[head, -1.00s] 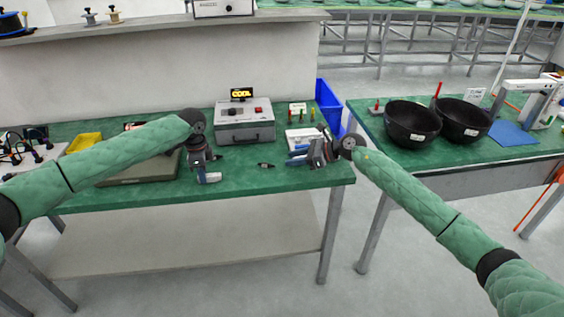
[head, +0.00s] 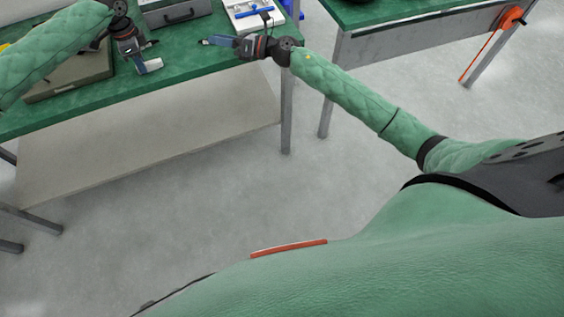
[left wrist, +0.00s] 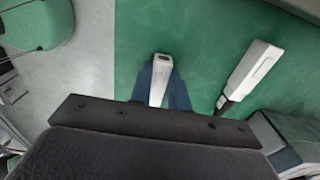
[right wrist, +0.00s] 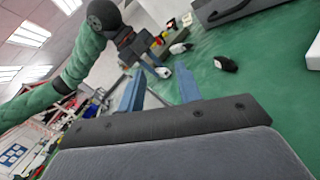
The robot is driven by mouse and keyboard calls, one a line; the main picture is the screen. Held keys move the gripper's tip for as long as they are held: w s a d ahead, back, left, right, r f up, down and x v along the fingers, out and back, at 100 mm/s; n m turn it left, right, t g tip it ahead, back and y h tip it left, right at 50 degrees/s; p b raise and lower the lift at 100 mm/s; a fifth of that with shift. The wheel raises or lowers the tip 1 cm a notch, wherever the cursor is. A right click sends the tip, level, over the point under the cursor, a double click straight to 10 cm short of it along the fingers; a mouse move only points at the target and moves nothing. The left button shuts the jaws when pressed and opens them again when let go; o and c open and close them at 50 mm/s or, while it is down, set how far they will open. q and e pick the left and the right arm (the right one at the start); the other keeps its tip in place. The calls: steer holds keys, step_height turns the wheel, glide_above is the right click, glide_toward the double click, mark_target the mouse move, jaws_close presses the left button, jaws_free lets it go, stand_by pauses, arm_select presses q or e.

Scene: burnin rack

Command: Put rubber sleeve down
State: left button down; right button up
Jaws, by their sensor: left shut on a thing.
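My left gripper (head: 137,62) is over the green table, shut on a small white piece (head: 151,66), which I take to be the rubber sleeve. In the left wrist view the white sleeve (left wrist: 159,78) stands between the two blue fingers, with a dark slot at its far end. It looks held above or at the tabletop; I cannot tell whether it touches. My right gripper (head: 222,42) reaches over the table's right end. In the right wrist view its blue fingers (right wrist: 160,85) are apart with nothing between them.
A white piece with a black tip (left wrist: 250,72) lies right of the left fingers. A black-and-white piece (right wrist: 226,63) lies on the table in the right wrist view. A grey case (head: 175,12) and a white tray (head: 253,14) stand further back. Green tabletop (head: 195,62) is bare between the grippers.

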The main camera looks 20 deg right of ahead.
steer(key=s+d+f+m+t+h, duration=0.2)
steer(key=s+f+m+h, duration=0.65)
steer(key=m, duration=0.75)
steer(key=s+d+f+m+t+h, duration=0.1)
steer(key=s+f+m+h, duration=0.75)
steer(key=m, duration=0.65)
steer(key=s+a+f+m+g+y, duration=0.1)
steer(key=s+f+m+g, duration=0.1)
steer(key=s, duration=0.7)
steer(key=s+f+m+g+y, duration=0.1)
steer(key=s+g, duration=0.4)
steer(key=s, duration=0.5)
steer(key=s+a+f+m+g+y, duration=0.1)
steer(key=s+f+m+g, duration=0.2)
steer(key=s, duration=0.7)
steer(key=shift+s+a+f+m+y, duration=0.15)
steer(key=shift+a+f+m+y, duration=0.3)
steer(key=shift+m, duration=0.45)
steer(key=shift+d, duration=0.1)
arm_select(q)
steer(key=c, duration=1.2)
jaws_free()
steer(key=shift+c, duration=0.2)
